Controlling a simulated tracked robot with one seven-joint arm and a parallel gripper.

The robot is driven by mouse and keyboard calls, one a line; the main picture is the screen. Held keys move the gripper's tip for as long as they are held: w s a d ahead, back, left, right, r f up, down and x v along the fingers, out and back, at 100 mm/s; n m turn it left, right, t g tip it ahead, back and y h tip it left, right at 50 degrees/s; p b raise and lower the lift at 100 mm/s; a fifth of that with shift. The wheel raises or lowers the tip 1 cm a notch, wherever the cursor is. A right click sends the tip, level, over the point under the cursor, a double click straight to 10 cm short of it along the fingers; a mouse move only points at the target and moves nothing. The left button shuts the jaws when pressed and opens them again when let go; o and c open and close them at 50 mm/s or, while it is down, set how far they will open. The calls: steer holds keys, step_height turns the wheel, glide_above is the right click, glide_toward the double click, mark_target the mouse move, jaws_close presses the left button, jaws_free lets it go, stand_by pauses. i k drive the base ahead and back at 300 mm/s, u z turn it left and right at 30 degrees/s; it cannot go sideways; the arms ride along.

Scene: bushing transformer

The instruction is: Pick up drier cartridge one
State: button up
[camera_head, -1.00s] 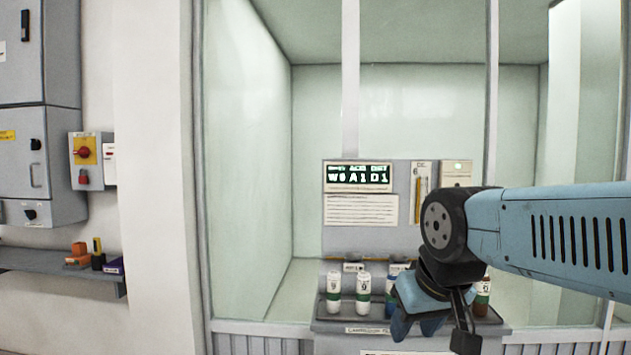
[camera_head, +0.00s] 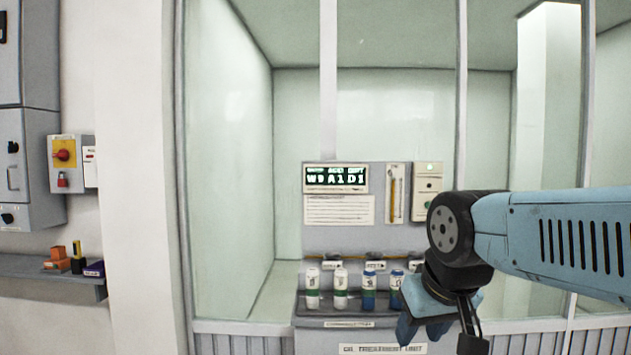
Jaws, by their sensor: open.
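Several small cartridges stand upright in a row on the ledge of the treatment unit. Two are white with a green band, the left one (camera_head: 312,290) and the one beside it (camera_head: 341,290). To their right are two blue and white ones, the nearer to them (camera_head: 369,290) and the other (camera_head: 396,290). Their labels are too small to read, so I cannot tell which is drier cartridge one. My gripper (camera_head: 422,329) hangs in front of the right end of the row, open, with its blue fingers pointing down. It hides the ledge behind it. I see nothing held in it.
The unit's back panel carries a lit display (camera_head: 336,178) and a paper notice (camera_head: 339,210). Glazed bay frames stand on both sides. A wall shelf (camera_head: 50,270) with small boxes is at far left, below grey cabinets (camera_head: 22,165).

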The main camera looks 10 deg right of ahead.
mark_target(369, 275)
steer(key=i, duration=0.85)
steer(key=u, duration=0.05)
